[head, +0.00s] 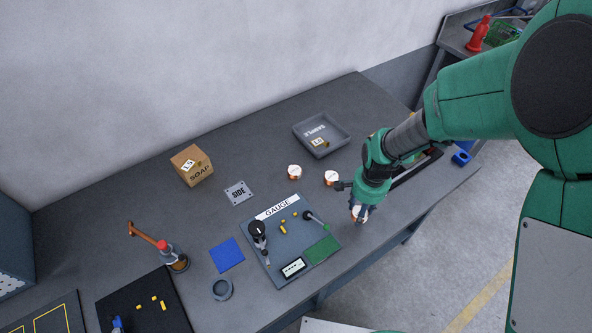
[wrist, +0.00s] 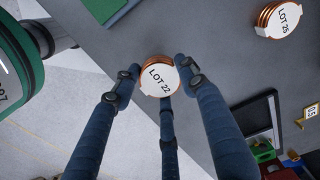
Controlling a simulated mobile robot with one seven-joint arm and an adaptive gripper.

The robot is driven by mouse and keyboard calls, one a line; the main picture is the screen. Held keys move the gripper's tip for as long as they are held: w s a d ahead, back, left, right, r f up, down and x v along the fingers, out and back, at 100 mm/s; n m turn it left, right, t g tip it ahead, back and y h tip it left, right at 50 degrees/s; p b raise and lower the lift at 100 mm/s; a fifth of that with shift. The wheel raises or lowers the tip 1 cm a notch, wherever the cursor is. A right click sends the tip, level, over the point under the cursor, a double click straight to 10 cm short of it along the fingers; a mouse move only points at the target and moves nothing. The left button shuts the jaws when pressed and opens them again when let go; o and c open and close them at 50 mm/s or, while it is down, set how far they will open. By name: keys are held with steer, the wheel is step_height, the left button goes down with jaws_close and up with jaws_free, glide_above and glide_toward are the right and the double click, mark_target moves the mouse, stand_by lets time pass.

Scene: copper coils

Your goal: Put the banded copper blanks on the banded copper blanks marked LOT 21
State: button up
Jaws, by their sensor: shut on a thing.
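My gripper (head: 358,212) is over the front part of the bench, right of the gauge board. In the wrist view its dark blue fingers (wrist: 160,78) are shut on a stack of copper blanks with a white top reading LOT 22 (wrist: 158,77). I cannot tell whether that stack touches the bench. A second stack, marked LOT 25 (wrist: 281,20), stands apart at the upper right of the wrist view. In the head view two white-topped copper stacks stand behind my gripper, a left one (head: 294,172) and a right one (head: 331,178). Their labels are too small to read there.
The gauge board (head: 262,228) carries a dial, a green pad and small brass pieces. A grey tray (head: 340,128) lies at the back, a SOAP box (head: 191,165) at back left, a SIDE plate (head: 238,192) between. A dark open-topped holder (wrist: 262,115) is right of my fingers.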

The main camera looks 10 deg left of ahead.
steer(key=w+a, duration=0.1)
steer(key=a, duration=0.4)
steer(key=a+r+p, duration=0.1)
steer(key=a, duration=0.5)
steer(key=w+a+r, duration=0.1)
steer(key=a, duration=0.4)
steer(key=shift+w+a+p, duration=0.15)
steer(key=shift+w+p, duration=0.15)
steer(key=shift+a, duration=0.55)
steer(key=shift+w, duration=0.1)
steer(key=b, duration=0.1)
glide_above(295, 170)
steer(key=shift+s+d+f, duration=0.15)
steer(key=shift+s+f, duration=0.25)
steer(key=shift+f, duration=0.3)
steer(key=shift+w+a+b, duration=0.25)
steer(key=shift+w+b, duration=0.05)
steer(key=shift+w, duration=0.15)
steer(key=shift+f+b, duration=0.3)
steer(key=shift+f, duration=1.45)
steer(key=shift+s+f, duration=0.1)
steer(key=shift+f, duration=0.05)
